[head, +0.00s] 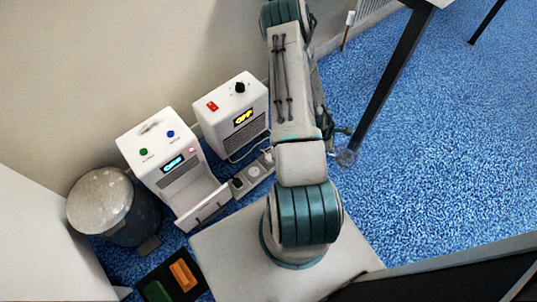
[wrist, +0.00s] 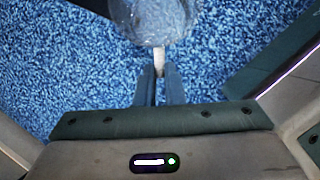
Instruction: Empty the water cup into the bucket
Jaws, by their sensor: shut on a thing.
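In the wrist view my gripper (wrist: 159,82) is shut on the pale handle (wrist: 159,60) of a clear cup (wrist: 154,20). The cup is at the top edge of that view, above the blue carpet and partly cut off. Its water level cannot be told. In the head view the cup (head: 346,158) is a small clear shape beside my arm, near a dark table leg; my gripper is mostly hidden there behind the arm. No open bucket can be made out in either view.
A grey bin (head: 132,222) with a speckled round lid and pedal stands at the left wall. Two white machines (head: 160,150) (head: 232,110) and a power strip (head: 254,172) are beside it. A dark table leg (head: 385,85) stands at right. Blue carpet (head: 450,140) is open further right.

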